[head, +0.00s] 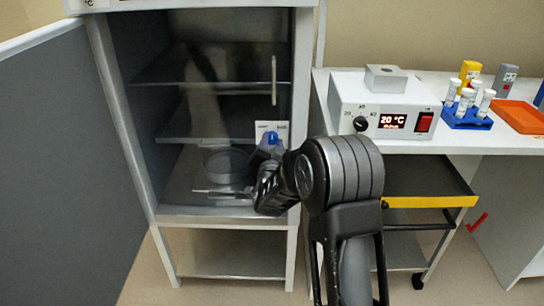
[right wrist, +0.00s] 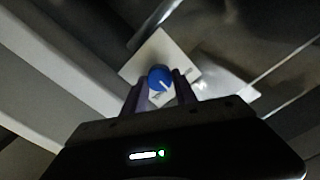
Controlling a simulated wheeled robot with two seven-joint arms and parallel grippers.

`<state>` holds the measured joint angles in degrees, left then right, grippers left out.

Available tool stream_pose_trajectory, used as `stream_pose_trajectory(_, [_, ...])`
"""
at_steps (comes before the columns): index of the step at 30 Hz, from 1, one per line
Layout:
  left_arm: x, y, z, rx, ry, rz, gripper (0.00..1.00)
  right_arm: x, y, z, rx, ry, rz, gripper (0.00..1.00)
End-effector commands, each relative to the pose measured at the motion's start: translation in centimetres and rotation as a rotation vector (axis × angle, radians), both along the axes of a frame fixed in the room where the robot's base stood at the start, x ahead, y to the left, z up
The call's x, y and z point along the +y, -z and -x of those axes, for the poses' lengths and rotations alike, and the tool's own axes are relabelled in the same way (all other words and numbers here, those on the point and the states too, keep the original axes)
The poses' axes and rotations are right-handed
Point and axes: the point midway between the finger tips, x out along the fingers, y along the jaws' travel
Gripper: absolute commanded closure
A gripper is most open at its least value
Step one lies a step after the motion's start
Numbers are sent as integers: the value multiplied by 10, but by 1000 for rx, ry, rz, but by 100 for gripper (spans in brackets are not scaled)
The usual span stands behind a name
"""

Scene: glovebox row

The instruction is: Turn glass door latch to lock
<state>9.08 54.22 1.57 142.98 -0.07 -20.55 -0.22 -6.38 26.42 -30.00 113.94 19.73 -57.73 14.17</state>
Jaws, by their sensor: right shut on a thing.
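The latch is a blue round knob (head: 272,138) on a white plate (head: 282,127) at the right side of the cabinet's glass door (head: 228,95). In the right wrist view the blue knob (right wrist: 159,77) shows a white pointer line, and the white plate (right wrist: 150,52) lies behind it. My right gripper (head: 268,152) is at the knob, with its fingers (right wrist: 158,88) on both sides of it, shut on it. The lettering on the plate is too small to read. My left gripper is not in view.
A vertical door handle (head: 274,80) stands above the latch. A grey opaque door (head: 62,160) hangs wide open at left. A bench at right holds a heater box (head: 385,105) and a blue tube rack (head: 466,117). A yellow-edged cart (head: 430,201) stands below.

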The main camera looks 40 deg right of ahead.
Motion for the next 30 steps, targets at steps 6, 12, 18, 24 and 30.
stream_pose_trajectory(6, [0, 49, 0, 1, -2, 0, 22, -1, 8, 1, -130, 1, -164, 100])
stream_pose_trajectory(12, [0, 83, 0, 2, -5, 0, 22, -1, 9, 1, -243, 0, -315, 100])
stream_pose_trajectory(18, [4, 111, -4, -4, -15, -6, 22, -1, 7, 1, -345, -1, -452, 100])
stream_pose_trajectory(24, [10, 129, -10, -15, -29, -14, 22, -1, 5, 1, -421, 0, -553, 100])
stream_pose_trajectory(30, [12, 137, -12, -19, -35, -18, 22, -1, 3, 0, -459, 0, -607, 100])
